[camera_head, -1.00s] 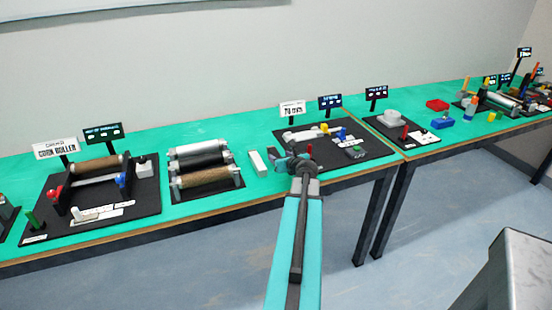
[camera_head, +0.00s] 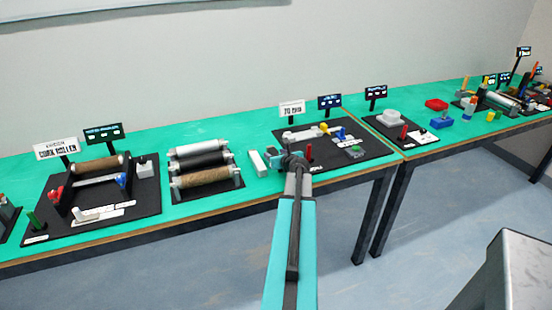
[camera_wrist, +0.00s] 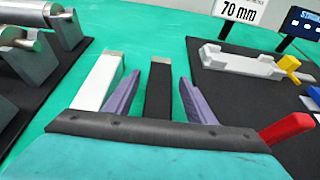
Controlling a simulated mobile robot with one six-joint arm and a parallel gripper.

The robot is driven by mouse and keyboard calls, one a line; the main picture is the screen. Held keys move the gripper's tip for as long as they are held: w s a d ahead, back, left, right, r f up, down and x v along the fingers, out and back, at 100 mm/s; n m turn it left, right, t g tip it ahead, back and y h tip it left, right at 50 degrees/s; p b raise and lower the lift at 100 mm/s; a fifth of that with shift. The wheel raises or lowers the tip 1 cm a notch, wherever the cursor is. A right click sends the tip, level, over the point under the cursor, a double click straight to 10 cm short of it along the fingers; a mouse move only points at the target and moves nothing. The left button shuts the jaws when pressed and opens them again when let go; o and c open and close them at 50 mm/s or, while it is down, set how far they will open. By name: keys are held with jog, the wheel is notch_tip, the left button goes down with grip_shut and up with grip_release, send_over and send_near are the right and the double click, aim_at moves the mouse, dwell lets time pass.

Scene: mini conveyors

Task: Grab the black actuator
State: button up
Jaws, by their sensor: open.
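The black actuator (camera_wrist: 160,92) is a dark upright bar with a grey end. In the wrist view it stands between the two purple fingers of my gripper (camera_wrist: 160,77), with a gap on each side. The fingers are open and hold nothing; the bar's lower part is hidden behind my gripper body. In the head view my gripper (camera_head: 280,160) is at the table's front, and the black actuator is mostly hidden by it. A white actuator (camera_wrist: 99,82) stands just left of the left finger; it also shows in the head view (camera_head: 258,163).
A roller rack (camera_head: 205,170) stands to the left. On the right is a black board (camera_wrist: 262,85) with a grey part, a yellow knob and a red post (camera_wrist: 287,130) close to my gripper. The green table between rack and board is narrow.

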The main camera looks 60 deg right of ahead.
grip_shut()
jog(key=shift+r, duration=0.2)
dwell(0.3)
jog(key=shift+r, duration=1.35)
jog(key=shift+s+a+r, duration=0.1)
jog(key=shift+s+r, duration=0.05)
jog(key=shift+r, duration=0.15)
jog(key=s+a+b, duration=0.1)
jog(key=s+a, duration=0.1)
jog(key=s, duration=0.2)
jog(key=s+a, duration=0.2)
jog(key=s, duration=0.1)
jog(key=s+a+r+b, duration=0.1)
jog(key=s+a, duration=0.1)
jog(key=s, duration=0.2)
jog(key=shift+s+a+b, duration=0.1)
jog(key=shift+s+b, duration=0.2)
jog(key=shift+r+p, duration=0.25)
jog(key=shift+p, duration=0.9)
